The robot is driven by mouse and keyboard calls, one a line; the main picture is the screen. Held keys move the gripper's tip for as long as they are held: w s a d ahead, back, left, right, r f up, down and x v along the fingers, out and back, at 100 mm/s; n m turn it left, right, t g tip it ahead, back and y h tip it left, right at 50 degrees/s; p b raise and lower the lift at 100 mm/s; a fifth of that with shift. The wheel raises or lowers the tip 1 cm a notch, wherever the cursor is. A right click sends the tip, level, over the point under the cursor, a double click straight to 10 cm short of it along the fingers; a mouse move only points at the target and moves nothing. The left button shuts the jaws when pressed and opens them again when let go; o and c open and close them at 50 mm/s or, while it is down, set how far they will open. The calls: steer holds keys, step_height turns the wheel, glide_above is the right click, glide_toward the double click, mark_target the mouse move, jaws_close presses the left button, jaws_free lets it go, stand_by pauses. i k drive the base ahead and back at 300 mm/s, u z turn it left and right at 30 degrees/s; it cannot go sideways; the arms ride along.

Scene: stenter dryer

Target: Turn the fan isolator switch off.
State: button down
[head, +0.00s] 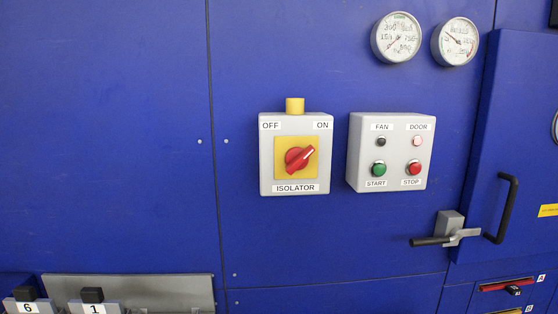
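The isolator switch (299,158) is a red rotary knob on a yellow square plate, on the front of a light grey box (266,172) labelled ISOLATOR. OFF is printed at the box's upper left and ON at its upper right. The knob's handle is tilted, its upper end pointing up and right toward ON. A yellow piece (295,105) stands on top of the box. My gripper is not in view.
Right of the isolator is a grey box (397,153) with FAN and DOOR lamps, a green START button (379,168) and a red STOP button (414,168). Two gauges (397,38) sit above. A latch (450,233) and black door handle (502,208) stick out at right.

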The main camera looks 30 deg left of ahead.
mark_target(296, 158)
steer(key=u, duration=0.8)
steer(key=i, duration=0.2)
steer(key=z, duration=1.55)
steer(key=k, duration=1.05)
steer(key=u, duration=1.7)
steer(key=i, duration=0.5)
steer(key=u, duration=0.1)
